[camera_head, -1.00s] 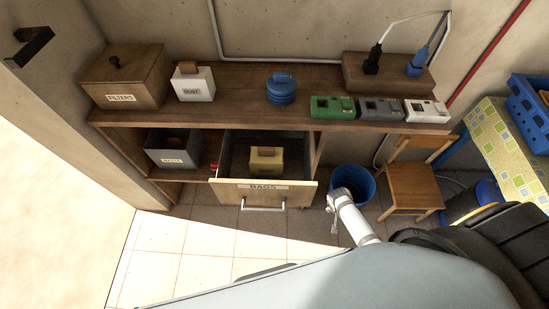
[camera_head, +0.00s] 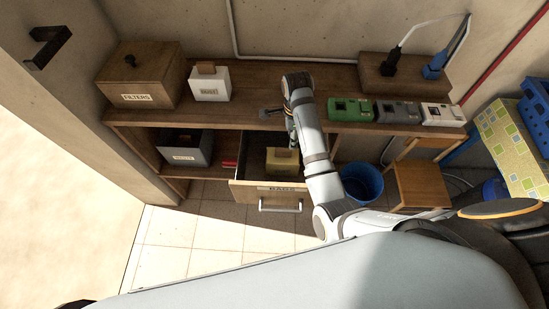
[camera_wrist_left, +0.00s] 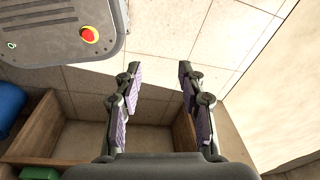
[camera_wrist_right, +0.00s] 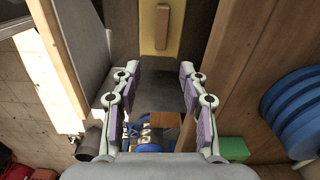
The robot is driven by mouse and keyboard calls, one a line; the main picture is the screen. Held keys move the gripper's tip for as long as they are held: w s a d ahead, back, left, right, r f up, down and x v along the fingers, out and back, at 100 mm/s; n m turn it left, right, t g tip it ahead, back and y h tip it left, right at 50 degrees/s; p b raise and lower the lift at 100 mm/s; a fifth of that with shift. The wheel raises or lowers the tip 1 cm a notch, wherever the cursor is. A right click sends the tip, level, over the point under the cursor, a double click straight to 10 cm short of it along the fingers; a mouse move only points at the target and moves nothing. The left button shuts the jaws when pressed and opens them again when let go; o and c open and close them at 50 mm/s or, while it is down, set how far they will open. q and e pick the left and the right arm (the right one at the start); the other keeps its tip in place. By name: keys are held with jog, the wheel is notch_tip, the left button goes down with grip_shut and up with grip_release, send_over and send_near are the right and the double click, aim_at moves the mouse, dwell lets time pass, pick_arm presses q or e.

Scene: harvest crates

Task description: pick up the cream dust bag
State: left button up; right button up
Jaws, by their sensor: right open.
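The cream dust bag (camera_head: 283,161), a boxy thing with a brown block on it, sits in the open drawer (camera_head: 268,196) labelled BAGS. In the right wrist view the bag (camera_wrist_right: 176,38) shows at the top, beyond the fingertips. My right gripper (camera_wrist_right: 160,78) is open and empty, pointing down over the drawer area. In the head view my right arm partly covers the drawer's right side. Whether the fingers are level with the bag I cannot tell.
The shelf top (camera_head: 237,106) carries a FILTERS box (camera_head: 141,78), a white box (camera_head: 209,84) and several small devices (camera_head: 352,110). Blue discs (camera_wrist_right: 298,112) stand close to the right gripper. A grey bin (camera_head: 185,148) is left of the drawer; a blue bucket (camera_head: 362,181) is right.

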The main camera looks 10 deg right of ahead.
aim_at(283, 150)
jog(key=shift+w+a+r+m, duration=0.15)
jog(key=shift+w+a, duration=0.1)
jog(key=shift+a, duration=0.3)
jog(key=shift+w+a+r+m, duration=0.15)
jog(key=shift+w+a, duration=0.1)
jog(key=shift+a, duration=0.25)
jog(key=shift+w+a, duration=0.15)
jog(key=shift+a, duration=0.1)
jog(key=f, duration=0.3)
jog(key=d+f, duration=0.1)
jog(key=shift+s+f+p, duration=0.3)
jog(key=shift+s+p, duration=0.05)
jog(key=shift+s, duration=0.05)
jog(key=shift+w+f, duration=0.1)
jog(key=shift+f, duration=0.2)
jog(key=shift+w+a, duration=0.1)
jog(key=shift+a, duration=0.05)
jog(key=shift+a+f, duration=0.15)
jog(key=shift+f, duration=0.25)
notch_tip(283, 150, down, 4)
jog(key=shift+a+r+p, duration=0.1)
jog(key=shift+a+p, duration=0.05)
jog(key=shift+p, duration=0.35)
jog(key=shift+f, duration=0.35)
pick_arm(q)
jog(key=shift+r, duration=0.7)
pick_arm(e)
grip_shut()
